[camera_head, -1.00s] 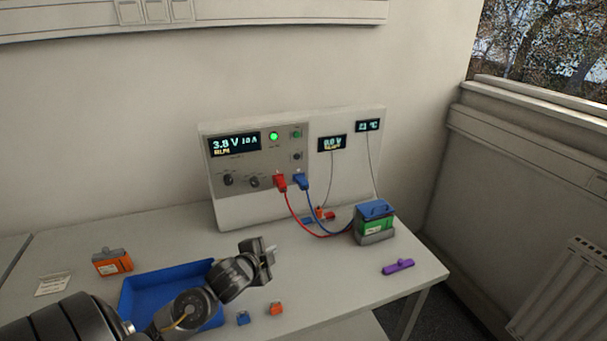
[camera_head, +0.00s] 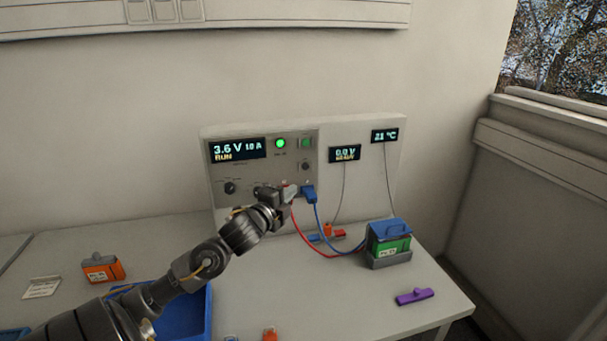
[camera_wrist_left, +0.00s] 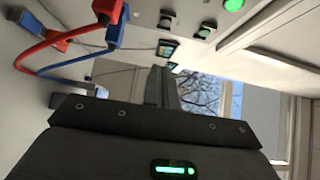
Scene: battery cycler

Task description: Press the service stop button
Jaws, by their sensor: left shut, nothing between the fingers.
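The cycler's grey panel (camera_head: 260,172) has a lit green lamp (camera_head: 280,143), a green button (camera_head: 306,143) and a dark round button (camera_head: 305,166) below it. Their labels are too small to read, so I cannot tell by name which is the service stop button. In the left wrist view, two buttons show at the top, the darker one (camera_wrist_left: 166,20) left of the greener one (camera_wrist_left: 205,29). My left gripper (camera_head: 287,191) is shut and empty in front of the lower panel, below and left of the dark button. It overlaps the red plug in the head view. My right gripper is out of view.
A blue plug (camera_head: 308,193) and its cable are close right of my left gripper. A battery in a holder (camera_head: 389,243) and a purple object (camera_head: 414,296) are at right. An orange battery (camera_head: 103,269) and a blue tray (camera_head: 207,315) are at left.

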